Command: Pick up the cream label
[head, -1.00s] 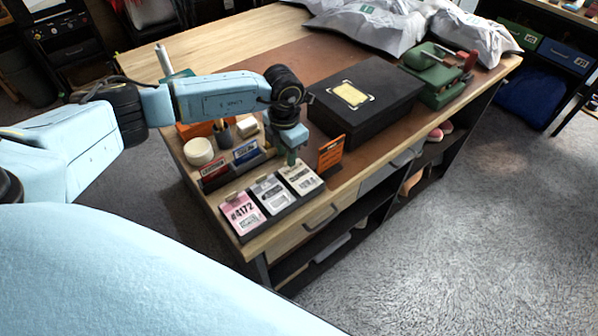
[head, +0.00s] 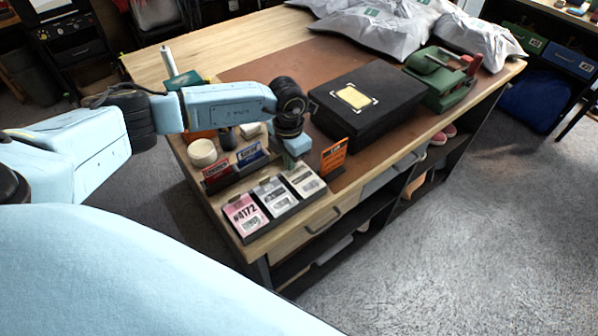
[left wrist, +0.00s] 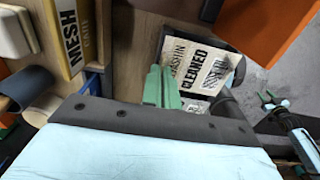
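The cream label (head: 304,182) lies in the rightmost slot of a dark tray (head: 254,238) near the table's front edge. It also shows in the left wrist view (left wrist: 207,70), with black print reading "CLEANED", partly covered by my fingers. My left gripper (left wrist: 162,87) is just above the label's edge, its green fingers close together. I cannot tell whether they touch or pinch the label.
A pink label (head: 245,214) and a whitish label (head: 275,196) share the tray. An orange card (head: 333,158) stands close to the right of it. A black box (head: 335,115) with a yellowish panel stands behind. Red and blue cards (head: 247,155) stand left of my wrist.

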